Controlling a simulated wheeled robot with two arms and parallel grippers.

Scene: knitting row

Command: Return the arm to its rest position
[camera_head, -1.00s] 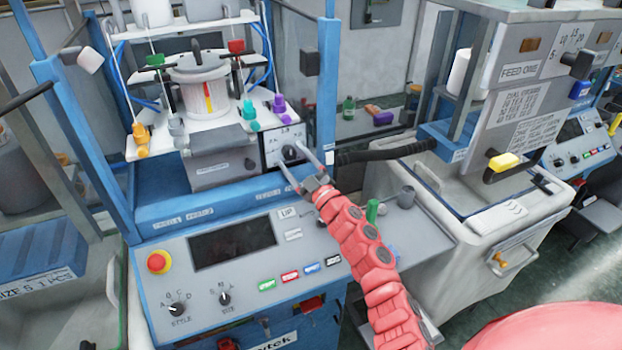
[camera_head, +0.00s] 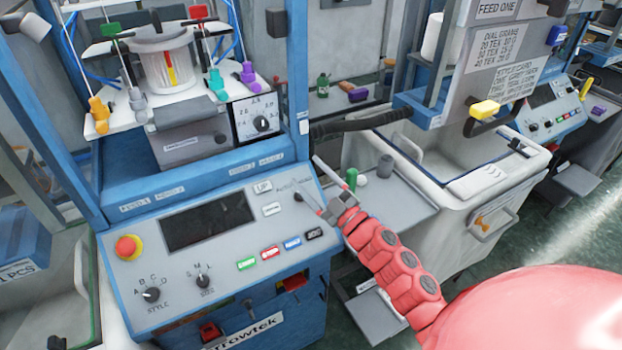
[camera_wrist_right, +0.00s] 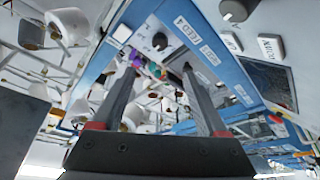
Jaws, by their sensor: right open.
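My right gripper (camera_head: 318,186) is open and empty in the head view. Its fingertips are near the right edge of the blue machine's control panel (camera_head: 135,283), by a small dark knob. I cannot tell whether they touch it. In the right wrist view the two dark fingers of the right gripper (camera_wrist_right: 160,75) stand apart with nothing between them. My red arm comes in from the lower right. My left gripper is out of view.
The panel carries a red emergency button (camera_head: 129,247), a dark screen (camera_head: 208,221) and several coloured buttons. A dial with numbers (camera_head: 262,124) sits above. A white bin (camera_head: 440,222) stands to the right.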

